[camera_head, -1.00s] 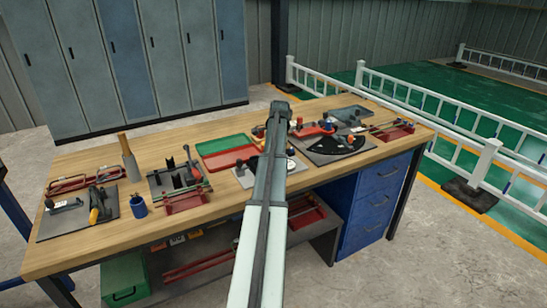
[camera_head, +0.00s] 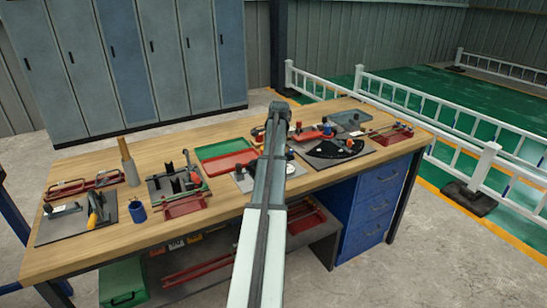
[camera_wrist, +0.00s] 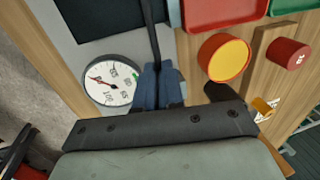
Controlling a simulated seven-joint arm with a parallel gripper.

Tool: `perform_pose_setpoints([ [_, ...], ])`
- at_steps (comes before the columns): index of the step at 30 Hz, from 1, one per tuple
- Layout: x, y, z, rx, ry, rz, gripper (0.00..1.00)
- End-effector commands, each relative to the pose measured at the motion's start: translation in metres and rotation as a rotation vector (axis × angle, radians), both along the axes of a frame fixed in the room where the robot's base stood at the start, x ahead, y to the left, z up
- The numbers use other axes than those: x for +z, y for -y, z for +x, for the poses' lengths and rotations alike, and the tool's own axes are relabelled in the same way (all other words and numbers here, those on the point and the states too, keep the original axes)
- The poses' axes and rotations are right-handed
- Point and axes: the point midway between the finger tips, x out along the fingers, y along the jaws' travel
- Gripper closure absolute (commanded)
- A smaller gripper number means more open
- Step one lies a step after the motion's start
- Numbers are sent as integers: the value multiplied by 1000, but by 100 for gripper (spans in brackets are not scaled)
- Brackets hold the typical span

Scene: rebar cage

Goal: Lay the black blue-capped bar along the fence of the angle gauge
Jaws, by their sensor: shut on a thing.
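In the wrist view my gripper (camera_wrist: 157,70) is shut on a thin black bar (camera_wrist: 153,25), which runs away from the fingers toward the top edge. I cannot make out the bar's blue cap. In the head view my arm hides the gripper and the bar. A white dial (camera_wrist: 111,80) on a grey plate lies just left of the fingers in the wrist view.
Red (camera_head: 237,163) and green (camera_head: 222,147) trays lie left of my arm. A red-rimmed yellow disc (camera_wrist: 225,57) and a red knob (camera_wrist: 288,53) stand right of the fingers. More fixtures and a blue cup (camera_head: 138,212) stand on the bench's left half.

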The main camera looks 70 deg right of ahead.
Motion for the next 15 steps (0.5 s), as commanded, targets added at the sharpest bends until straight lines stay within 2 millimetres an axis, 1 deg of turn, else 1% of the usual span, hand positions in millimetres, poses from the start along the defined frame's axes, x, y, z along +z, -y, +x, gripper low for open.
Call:
perform_pose_setpoints([
  [1,8,1,0,0,0,-1,100],
  [9,56,1,0,0,1,-2,100],
  [12,69,1,0,0,0,0,100],
  [15,77,1,1,0,0,0,100],
])
